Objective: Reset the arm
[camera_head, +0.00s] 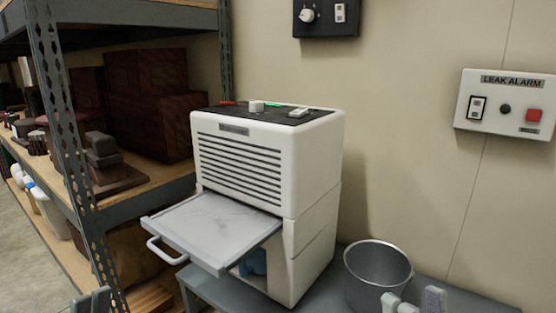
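My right gripper (414,301) shows at the bottom edge, right of centre, in front of the metal bucket. Its two fingertips stand apart with a gap and nothing seen between them. My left gripper (92,301) shows only as grey fingertips at the bottom left, in front of the shelf post. Its tips look close together, and I cannot tell whether they are shut. Most of both arms is out of view.
A white louvred machine (238,165) stands on a grey bench (210,290), its tray (212,225) pulled out. A metal bucket (378,270) stands right of it. A loaded shelf rack (62,120) is at left. A leak alarm panel (508,104) and dark switch panel (326,16) are on the wall.

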